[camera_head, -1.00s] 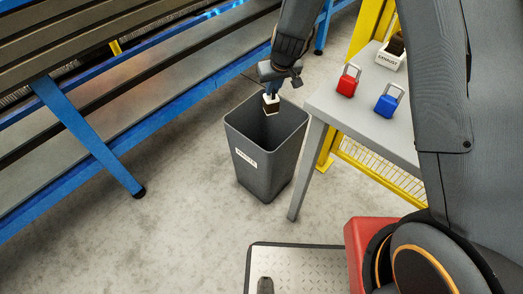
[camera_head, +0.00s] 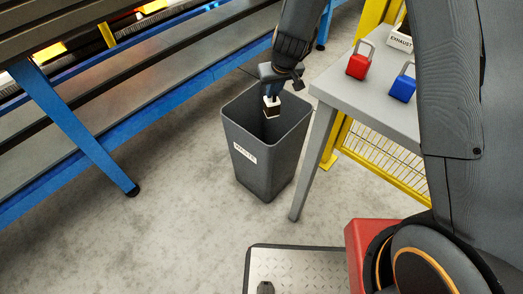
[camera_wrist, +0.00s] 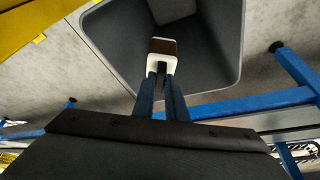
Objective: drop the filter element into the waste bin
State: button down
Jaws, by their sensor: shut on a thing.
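The filter element (camera_head: 271,107) is a small block with white and dark brown parts. My gripper (camera_head: 271,92) is shut on it and holds it over the open mouth of the waste bin. In the wrist view the filter element (camera_wrist: 163,50) sits between the fingertips of my gripper (camera_wrist: 161,72), with the bin's inside behind it. The waste bin (camera_head: 262,165) is a dark grey, square-mouthed tub with a white label, standing upright on the floor. In the wrist view its rim (camera_wrist: 236,60) surrounds the held element on the sides that show.
A grey table (camera_head: 375,105) stands right of the bin, with a red padlock (camera_head: 358,62), a blue padlock (camera_head: 402,85) and a white box marked EXHAUST (camera_head: 400,42). A blue-framed machine (camera_head: 75,125) is at left. Yellow fencing (camera_head: 385,160) stands behind the table.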

jog(key=c, duration=1.7)
grip_release()
jog(key=shift+p+v, duration=1.85)
jog(key=shift+v, duration=2.1)
jog(key=shift+s, duration=0.1)
